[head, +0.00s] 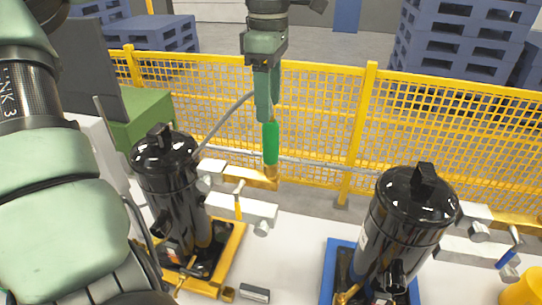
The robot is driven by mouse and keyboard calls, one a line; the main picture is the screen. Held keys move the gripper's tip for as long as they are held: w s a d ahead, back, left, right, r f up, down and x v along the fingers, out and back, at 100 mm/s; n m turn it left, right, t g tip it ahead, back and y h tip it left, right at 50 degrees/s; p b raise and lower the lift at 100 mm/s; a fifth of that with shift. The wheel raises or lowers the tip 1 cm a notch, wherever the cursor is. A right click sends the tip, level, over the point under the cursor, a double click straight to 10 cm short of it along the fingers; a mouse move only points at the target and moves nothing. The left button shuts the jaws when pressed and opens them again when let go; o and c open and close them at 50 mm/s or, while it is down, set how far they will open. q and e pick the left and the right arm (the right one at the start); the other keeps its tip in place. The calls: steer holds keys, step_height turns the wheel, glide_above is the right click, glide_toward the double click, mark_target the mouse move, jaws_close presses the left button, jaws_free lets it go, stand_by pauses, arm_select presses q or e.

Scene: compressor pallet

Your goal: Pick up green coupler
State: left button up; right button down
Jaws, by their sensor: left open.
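The green coupler (271,143) is a bright green upright cylinder. It stands above a brass fitting (272,174) beside the left black compressor (178,200). My left gripper (266,112) points down from above, with its fingertips at the top of the coupler. The fingers overlap in this view, so the gap between them is hidden, and I cannot tell whether they touch the coupler. The left gripper is open. My right gripper is not in view.
A second black compressor (404,220) stands on a blue base at right. A grey hose (223,122) rises behind the left compressor. A yellow mesh fence (320,120) runs behind, with blue pallets (455,60) beyond. White surface between the compressors is mostly clear.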

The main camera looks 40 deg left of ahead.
mark_target(270, 144)
arm_select(q)
step_height(270, 144, down, 3)
steer(key=shift+w+a+r+b, duration=0.15)
steer(key=shift+r+b, duration=0.05)
steer(key=shift+b, duration=0.5)
steer(key=shift+f+b, duration=0.45)
steer(key=shift+f, duration=0.1)
steer(key=f+p, duration=0.1)
steer(key=f, duration=0.2)
steer(key=f+p, duration=0.1)
steer(key=f, duration=0.3)
steer(key=shift+w+p, duration=0.2)
steer(key=shift+p, duration=0.2)
steer(key=shift+f, duration=0.25)
steer(key=shift+r, duration=0.1)
jaws_close()
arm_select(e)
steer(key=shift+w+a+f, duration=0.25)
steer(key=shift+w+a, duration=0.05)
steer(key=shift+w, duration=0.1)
